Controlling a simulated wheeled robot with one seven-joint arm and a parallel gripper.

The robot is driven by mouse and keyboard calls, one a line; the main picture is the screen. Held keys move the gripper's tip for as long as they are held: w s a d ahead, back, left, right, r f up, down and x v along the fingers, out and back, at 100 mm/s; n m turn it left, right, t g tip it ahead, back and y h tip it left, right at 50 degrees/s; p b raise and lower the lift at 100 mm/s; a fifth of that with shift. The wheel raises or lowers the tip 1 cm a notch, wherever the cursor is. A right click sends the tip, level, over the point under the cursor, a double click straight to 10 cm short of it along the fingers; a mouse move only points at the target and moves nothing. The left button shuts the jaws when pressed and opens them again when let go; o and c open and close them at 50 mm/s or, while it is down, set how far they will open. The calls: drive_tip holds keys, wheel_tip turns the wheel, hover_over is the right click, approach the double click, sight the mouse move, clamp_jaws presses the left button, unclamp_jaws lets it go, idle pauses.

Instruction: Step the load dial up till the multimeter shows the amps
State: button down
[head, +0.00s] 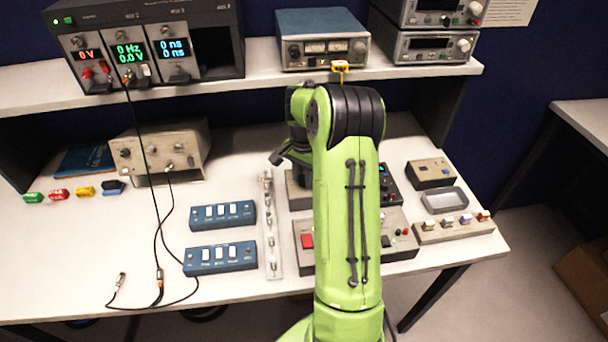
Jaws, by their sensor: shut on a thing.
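My green arm fills the middle of the head view and covers much of the bench behind it. A dark part of its wrist end shows left of the arm; my gripper's fingertips and whatever lies between them are hidden. I cannot make out the load dial. A dark unit (388,184) with a small lit display and knobs shows only its right edge beside the arm. A black rack (203,22) at the upper left has lit readouts: orange 0 V, green 0 Hz and 0.0 V, blue 0 ns twice. I cannot tell which device is the multimeter.
A beige panel with a red switch (307,241) is partly behind my arm. Two blue switch boxes (222,215) and a connector strip (271,235) lie left. Black cables (157,220) hang over the bench. A grey tray (444,200) is right. The left front bench is mostly clear.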

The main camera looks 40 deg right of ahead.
sight(304, 178)
idle(0.4)
drive_tip(key=c, duration=0.8)
unclamp_jaws()
wheel_tip(304, 178, up, 16)
drive_tip(key=p, duration=0.3)
drive_tip(key=shift+f, duration=0.1)
